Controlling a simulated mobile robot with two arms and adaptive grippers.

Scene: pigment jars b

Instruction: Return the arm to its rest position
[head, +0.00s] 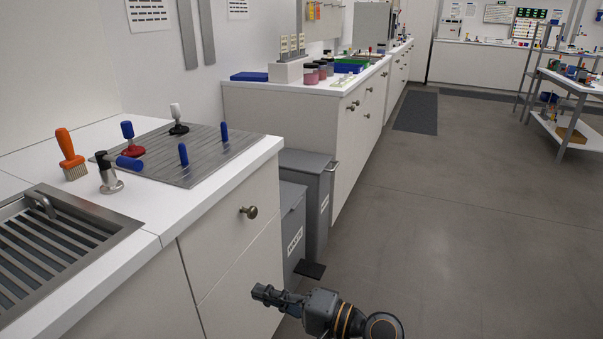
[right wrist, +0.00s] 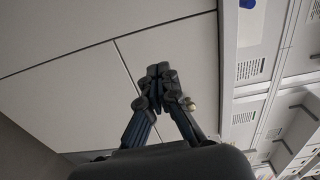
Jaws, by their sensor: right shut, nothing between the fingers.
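My right gripper (head: 262,292) is at the bottom middle of the head view, low in front of the white cabinet (head: 232,262) and below the counter top. Its fingers point left towards the cabinet front. In the right wrist view the two fingers (right wrist: 159,82) meet at their tips, shut and empty, with pale cabinet panels behind them. The fingers seem apart from the cabinet, but the exact gap cannot be told. My left gripper is not in view.
A grey metal plate (head: 203,150) with blue-handled tools and an orange brush (head: 69,155) are on the counter. A drawer knob (head: 249,212) sticks out of the cabinet. Grey bins (head: 306,185) stand beyond it. The floor (head: 460,220) on the right is clear.

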